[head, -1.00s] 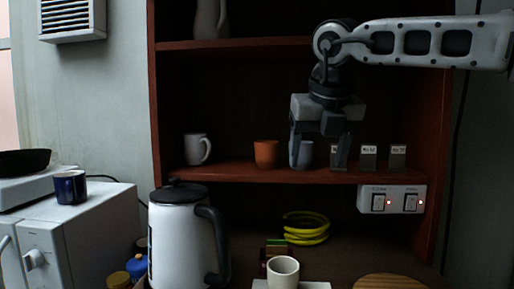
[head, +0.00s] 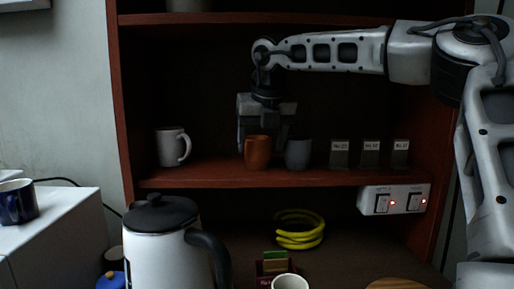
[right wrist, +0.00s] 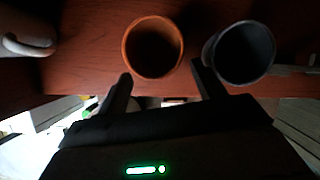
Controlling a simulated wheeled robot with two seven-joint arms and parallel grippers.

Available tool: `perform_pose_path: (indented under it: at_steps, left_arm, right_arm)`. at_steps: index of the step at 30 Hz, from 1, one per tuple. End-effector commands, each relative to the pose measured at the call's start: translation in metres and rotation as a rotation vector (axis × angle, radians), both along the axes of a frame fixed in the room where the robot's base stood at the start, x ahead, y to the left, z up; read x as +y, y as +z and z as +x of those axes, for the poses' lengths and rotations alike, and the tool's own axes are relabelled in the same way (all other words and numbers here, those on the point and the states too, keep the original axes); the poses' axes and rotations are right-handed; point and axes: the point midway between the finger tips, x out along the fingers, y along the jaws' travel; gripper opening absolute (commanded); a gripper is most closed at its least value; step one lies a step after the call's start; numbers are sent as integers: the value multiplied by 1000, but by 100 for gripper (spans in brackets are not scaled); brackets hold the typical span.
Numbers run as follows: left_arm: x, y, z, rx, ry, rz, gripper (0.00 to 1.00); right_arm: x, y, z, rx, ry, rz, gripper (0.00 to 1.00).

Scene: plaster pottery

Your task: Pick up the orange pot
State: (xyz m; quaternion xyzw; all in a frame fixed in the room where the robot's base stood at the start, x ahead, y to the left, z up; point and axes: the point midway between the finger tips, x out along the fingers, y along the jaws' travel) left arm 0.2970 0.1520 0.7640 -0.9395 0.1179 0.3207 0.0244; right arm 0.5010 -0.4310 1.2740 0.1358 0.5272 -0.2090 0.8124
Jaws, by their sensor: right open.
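The orange pot (head: 257,153) stands upright on the middle shelf, between a white mug and a grey cup (head: 298,154). My right gripper (head: 264,138) is open and empty, pointing down close to the pot. In the head view its fingers show on either side of the pot's upper part. In the right wrist view the pot's round open top (right wrist: 153,47) lies just past the two spread fingertips (right wrist: 161,76), with the grey cup close by on the right. I cannot tell whether a finger touches the pot. My left gripper is not in view.
The white mug (head: 173,147) stands left on the same shelf (head: 215,177). Small labelled blocks (head: 370,154) stand to the right. An upper shelf board crosses above my gripper.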

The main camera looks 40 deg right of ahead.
Motion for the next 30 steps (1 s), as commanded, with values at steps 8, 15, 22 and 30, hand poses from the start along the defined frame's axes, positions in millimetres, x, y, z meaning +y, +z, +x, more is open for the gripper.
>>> perform_pose_path:
  at_steps: [8,15,22,30]
  left_arm:
    - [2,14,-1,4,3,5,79]
    - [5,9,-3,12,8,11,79]
    - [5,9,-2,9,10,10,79]
    - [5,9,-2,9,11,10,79]
  right_arm:
    - [-16,3,28,3,-3,-1,68]
    - [-22,-25,39,0,0,-1,68]
    - [-22,-28,40,-2,0,-1,68]
    - [-22,-27,40,-2,-1,-1,34]
